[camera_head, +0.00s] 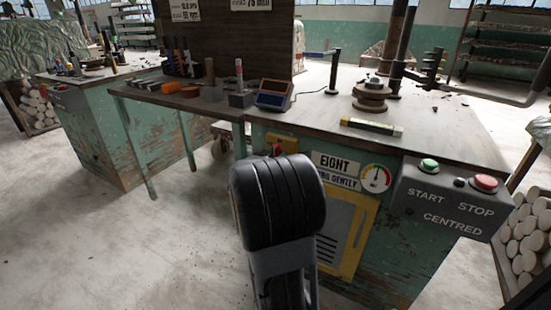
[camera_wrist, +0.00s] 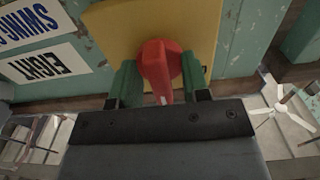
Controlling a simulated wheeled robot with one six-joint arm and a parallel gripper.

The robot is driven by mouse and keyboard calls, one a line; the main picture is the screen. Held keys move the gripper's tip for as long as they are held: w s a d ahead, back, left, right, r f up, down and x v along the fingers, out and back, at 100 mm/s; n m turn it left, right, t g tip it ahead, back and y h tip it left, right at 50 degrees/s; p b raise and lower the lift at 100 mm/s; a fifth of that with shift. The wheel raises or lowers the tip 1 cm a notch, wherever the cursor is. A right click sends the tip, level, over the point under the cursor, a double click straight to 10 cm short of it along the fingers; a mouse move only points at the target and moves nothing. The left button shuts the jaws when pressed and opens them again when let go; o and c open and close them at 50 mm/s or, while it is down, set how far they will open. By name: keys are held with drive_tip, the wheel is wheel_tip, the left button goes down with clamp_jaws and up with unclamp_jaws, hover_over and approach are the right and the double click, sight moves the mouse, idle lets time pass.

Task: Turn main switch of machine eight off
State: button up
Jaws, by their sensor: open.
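The main switch is a red rotary knob (camera_wrist: 160,62) on a yellow plate (camera_wrist: 108,28), beside the EIGHT label (camera_wrist: 48,67), which appears upside down in the wrist view. The knob's narrow handle with a white mark points toward the bottom of that view. My gripper (camera_wrist: 160,80) is open, with one green finger on each side of the knob. I cannot tell whether either finger touches it. In the head view only a bit of the red knob (camera_head: 277,149) shows, on the yellow plate (camera_head: 290,143). My black arm link hides the fingers there.
Right of the EIGHT label (camera_head: 337,163) are a gauge (camera_head: 375,178) and a grey box (camera_head: 440,207) with a green START button (camera_head: 429,165) and a red STOP button (camera_head: 484,183). The worktop (camera_head: 440,130) above carries tools. The floor (camera_head: 130,240) at left is clear.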

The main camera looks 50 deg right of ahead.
clamp_jaws()
idle(0.3)
